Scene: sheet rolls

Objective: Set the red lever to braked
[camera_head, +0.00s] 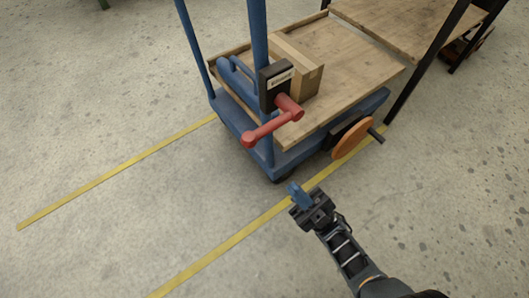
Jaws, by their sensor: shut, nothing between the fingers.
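The red lever (268,127) is on a black housing (274,84) with a small white label, fixed to the blue post of the cart. Its handle slants down and to the left from a round hub at the right. The label is too small to read. My gripper (297,192) is below and slightly right of the lever, apart from it, over the floor near a yellow line. Its blue fingers are shut with nothing seen between them.
An orange wheel (352,139) with a dark handle is at the right. A wooden table (395,25) stands behind. Yellow lines (130,163) mark the floor; the floor at left is clear.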

